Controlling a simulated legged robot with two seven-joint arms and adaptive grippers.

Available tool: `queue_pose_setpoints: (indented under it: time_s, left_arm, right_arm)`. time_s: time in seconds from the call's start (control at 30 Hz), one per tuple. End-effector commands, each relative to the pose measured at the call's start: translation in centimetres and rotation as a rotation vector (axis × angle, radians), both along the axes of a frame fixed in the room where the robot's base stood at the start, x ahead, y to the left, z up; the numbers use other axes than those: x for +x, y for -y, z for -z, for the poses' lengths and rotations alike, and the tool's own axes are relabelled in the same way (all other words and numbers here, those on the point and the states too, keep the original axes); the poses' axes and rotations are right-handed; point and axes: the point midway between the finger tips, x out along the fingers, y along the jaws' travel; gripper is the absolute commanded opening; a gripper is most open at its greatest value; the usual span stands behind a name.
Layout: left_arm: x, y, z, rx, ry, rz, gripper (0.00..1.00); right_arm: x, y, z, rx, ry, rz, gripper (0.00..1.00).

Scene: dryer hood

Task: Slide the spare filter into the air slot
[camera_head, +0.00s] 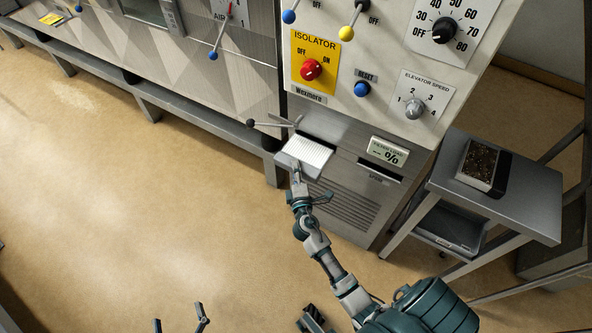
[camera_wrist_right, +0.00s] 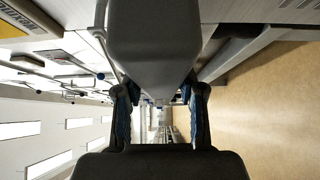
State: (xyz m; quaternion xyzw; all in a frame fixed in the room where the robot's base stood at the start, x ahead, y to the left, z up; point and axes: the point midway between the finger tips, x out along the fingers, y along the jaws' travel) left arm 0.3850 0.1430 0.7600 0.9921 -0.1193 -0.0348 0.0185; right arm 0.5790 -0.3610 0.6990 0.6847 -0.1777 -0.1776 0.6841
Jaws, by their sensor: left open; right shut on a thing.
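The spare filter (camera_head: 308,151), a white pleated panel with a grey front edge, is in front of the cabinet's lower face in the head view. My right gripper (camera_head: 297,172) is shut on its near grey end. In the right wrist view a large grey block (camera_wrist_right: 155,45), seemingly the filter's end, sits between both fingers (camera_wrist_right: 160,100). My left gripper (camera_head: 179,323) is open and empty at the bottom edge, away from the cabinet.
A lever with a dark knob (camera_head: 251,123) sticks out left, just above the filter. A display (camera_head: 387,151) and a dark narrow slot (camera_head: 380,172) are to the right. A dark-framed, dirty-looking filter (camera_head: 482,162) lies on the side table (camera_head: 533,207). Open floor lies left.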

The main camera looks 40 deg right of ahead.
Motion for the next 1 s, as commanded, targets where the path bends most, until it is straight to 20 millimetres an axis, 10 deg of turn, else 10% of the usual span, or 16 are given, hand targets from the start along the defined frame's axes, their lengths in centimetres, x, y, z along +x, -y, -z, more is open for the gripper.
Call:
queue_pose_setpoints:
  time_s: [1.0]
  left_arm:
    - [0.1, 0.1, -0.2, -0.001, 0.003, -0.001, 1.00]
  right_arm:
    - [1.0, 2.5, 0.0, 0.000, 0.001, 0.001, 0.00]
